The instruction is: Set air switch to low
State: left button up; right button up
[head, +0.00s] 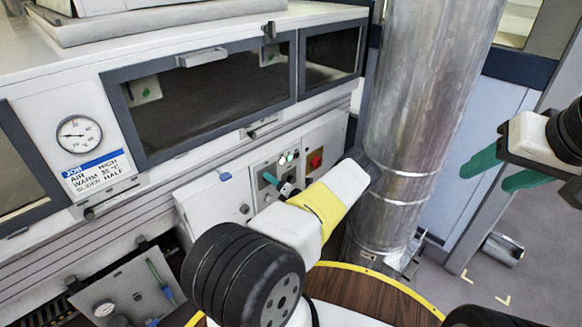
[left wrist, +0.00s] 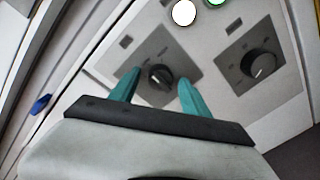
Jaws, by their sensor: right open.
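The control panel (head: 240,195) on the tunnel's lower front carries dials and lights. In the left wrist view a black rotary knob (left wrist: 160,77) on a grey plate lies between the teal fingers of my left gripper (left wrist: 158,92). The fingers are apart, with a gap on each side of the knob. A second black knob (left wrist: 258,65) is to the right. Their lettering is too small to read, so I cannot tell which is the air switch. In the head view my left gripper (head: 278,186) partly hides the panel. My right gripper (head: 502,172) is open, empty and far from the panel.
A job card (head: 98,172) reads air high, warm 35, slider half. A gauge (head: 79,135) is above it. A red switch (head: 315,160) is at the panel's right. A large metal duct (head: 425,110) stands close right of my left arm. White and green lights (left wrist: 184,13) sit above the knobs.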

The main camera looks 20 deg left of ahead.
pick_arm(q)
jog(key=v, duration=0.7)
jog(key=shift+s+d, duration=0.15)
jog(key=shift+d, duration=0.25)
jog(key=s+d+r+n+g+h, duration=0.2)
jog(key=s+r+n+g+h, duration=0.25)
jog(key=r+n, duration=0.65)
jog(key=s+d+r+n+g+h, duration=0.1)
jog(key=s+r+n+g+h, duration=0.25)
jog(key=s+r+n, duration=0.75)
jog(key=s+d+r+n+t+h, duration=0.2)
jog(key=s+d+r+n+h, duration=0.1)
jog(key=r, duration=0.5)
jog(key=s+d+r+n+t+h, duration=0.2)
jog(key=s+d+r+n+h, duration=0.1)
jog(key=s+d+r, duration=0.5)
jog(key=s+d+r+n+t+h, duration=0.2)
jog(key=s+d+r+n+h, duration=0.2)
jog(key=r, duration=0.5)
jog(key=s+d+n, duration=0.1)
jog(key=d, duration=0.1)
jog(key=shift+s+d+r+n+t, duration=0.3)
jog(key=shift+d+r+t, duration=0.05)
jog(key=shift+t, duration=0.05)
